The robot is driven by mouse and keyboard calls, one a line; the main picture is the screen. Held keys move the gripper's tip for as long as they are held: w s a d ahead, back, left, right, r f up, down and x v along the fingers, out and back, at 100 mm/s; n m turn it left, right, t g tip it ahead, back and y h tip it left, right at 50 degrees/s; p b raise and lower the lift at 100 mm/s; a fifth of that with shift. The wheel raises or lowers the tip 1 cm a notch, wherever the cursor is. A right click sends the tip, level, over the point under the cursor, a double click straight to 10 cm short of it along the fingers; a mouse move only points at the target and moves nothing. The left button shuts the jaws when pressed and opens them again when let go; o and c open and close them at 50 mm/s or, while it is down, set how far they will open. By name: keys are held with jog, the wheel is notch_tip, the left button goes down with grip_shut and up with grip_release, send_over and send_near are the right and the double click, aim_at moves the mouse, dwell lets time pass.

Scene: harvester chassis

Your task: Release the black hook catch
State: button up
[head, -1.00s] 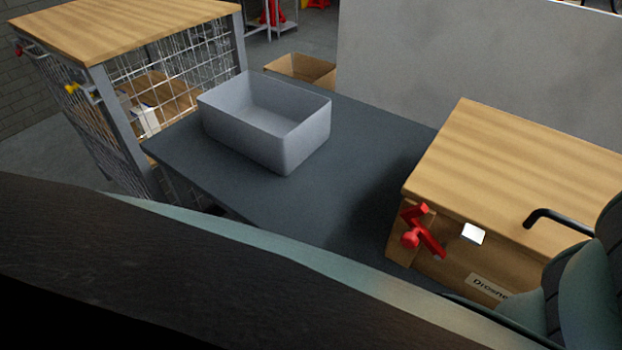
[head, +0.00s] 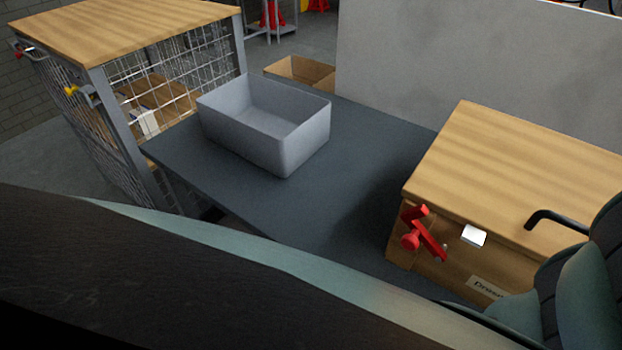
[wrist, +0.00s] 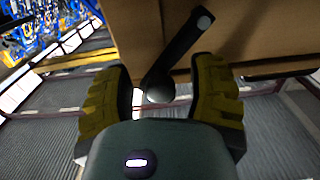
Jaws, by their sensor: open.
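In the wrist view, the black hook catch (wrist: 178,52) is a slanting black lever on the wooden box (wrist: 265,30). A grey round pivot is at its upper end and a dark rounded knob at its lower end. My gripper (wrist: 163,82) is open, with one yellow-and-black finger on each side of the knob. Gaps show beside the knob, and I cannot tell whether either finger touches it. The wooden box (head: 530,165) also stands at the right in the head view, where its catch and my gripper cannot be made out.
A red clamp (head: 423,234) and a white plate (head: 473,236) are on the box's front. A black bent handle (head: 555,219) is near its lid. A grey open bin (head: 300,150) stands on the dark table (head: 215,185). A wire cage (head: 120,115) stands at the left.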

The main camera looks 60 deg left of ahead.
grip_shut()
dwell(0.5)
